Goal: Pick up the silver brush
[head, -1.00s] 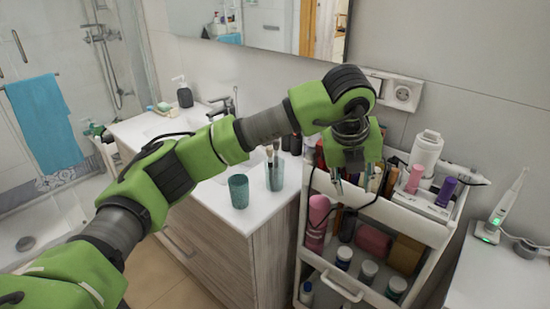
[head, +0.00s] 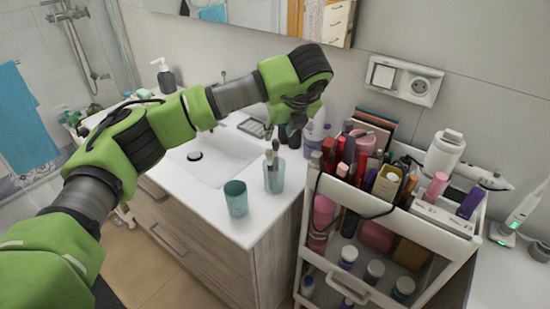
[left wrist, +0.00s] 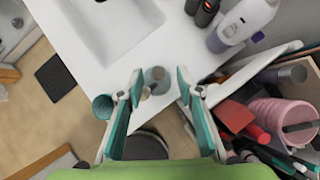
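Makeup brushes (head: 272,155) stand upright in a translucent grey-green cup (head: 274,180) near the front right of the white counter. I cannot tell for sure which brush is the silver one. In the left wrist view, a grey round brush top (left wrist: 157,78) lies between the fingertips, with a paler one beside it. My left gripper (left wrist: 160,82) is open, its teal-padded fingers on either side of the brush tops, apparently empty. In the head view, my left gripper (head: 298,112) hangs above and behind the cup, its fingertips hard to make out. My right gripper is not in view.
An empty teal cup (head: 236,198) stands just left of the brush cup. Dark bottles and a white-purple bottle (head: 315,133) stand behind it. The crowded cosmetics cart (head: 445,232) is at the right. The sink (head: 215,160) is at the left.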

